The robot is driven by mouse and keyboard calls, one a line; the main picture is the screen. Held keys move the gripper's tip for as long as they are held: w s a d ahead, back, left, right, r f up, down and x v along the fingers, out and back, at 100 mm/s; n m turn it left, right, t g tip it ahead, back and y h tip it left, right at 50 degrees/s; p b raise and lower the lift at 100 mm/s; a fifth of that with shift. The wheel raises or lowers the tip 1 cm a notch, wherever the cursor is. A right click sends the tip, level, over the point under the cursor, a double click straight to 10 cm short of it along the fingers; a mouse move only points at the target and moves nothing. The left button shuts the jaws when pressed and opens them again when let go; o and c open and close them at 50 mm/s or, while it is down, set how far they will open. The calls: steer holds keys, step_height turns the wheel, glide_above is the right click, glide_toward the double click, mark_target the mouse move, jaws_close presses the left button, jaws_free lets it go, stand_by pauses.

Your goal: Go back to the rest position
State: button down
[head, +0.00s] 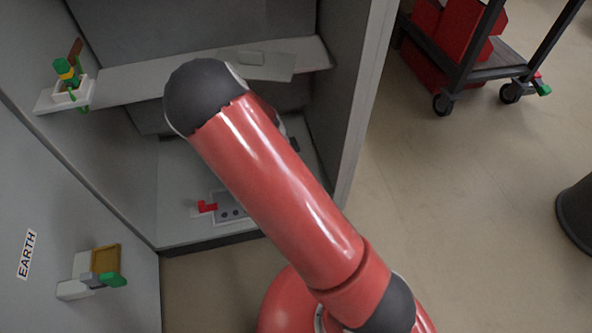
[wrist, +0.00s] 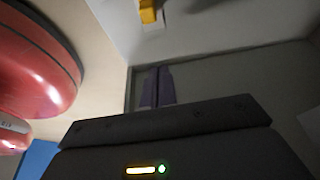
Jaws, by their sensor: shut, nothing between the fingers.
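My gripper (wrist: 157,88) shows in the wrist view as two dark purple fingers side by side, shut with nothing between them. In the head view my red arm crosses the middle, in front of a grey cabinet, and hides the gripper. No named object belongs to this task.
The grey cabinet has a shelf (head: 145,80); a small holder (head: 72,93) with green and yellow parts sits at its left end. A grey box with a red lever (head: 207,207) lies on the cabinet floor. A socket box (head: 88,277) is on the left panel. A trolley (head: 470,62) stands right.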

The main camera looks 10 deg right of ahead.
steer(key=shift+a+r, duration=0.2)
steer(key=shift+r, duration=0.4)
steer(key=s+r+n+t+y, duration=0.1)
steer(key=s+r+n+y, duration=0.3)
steer(key=r, duration=0.7)
steer(key=s+r+n+t+y, duration=0.1)
steer(key=s+r+n, duration=0.45)
steer(key=r, duration=0.55)
steer(key=s+d+r+n+t+h, duration=0.1)
steer(key=s+r+n+t, duration=0.1)
steer(key=s+r+n, duration=0.4)
steer(key=s+d+r+n+t, duration=0.2)
steer(key=s+r+n, duration=0.1)
steer(key=s, duration=0.5)
step_height(320, 180, up, 9)
steer(key=p, duration=0.9)
steer(key=shift+a+f, duration=0.15)
steer(key=shift+a, duration=0.1)
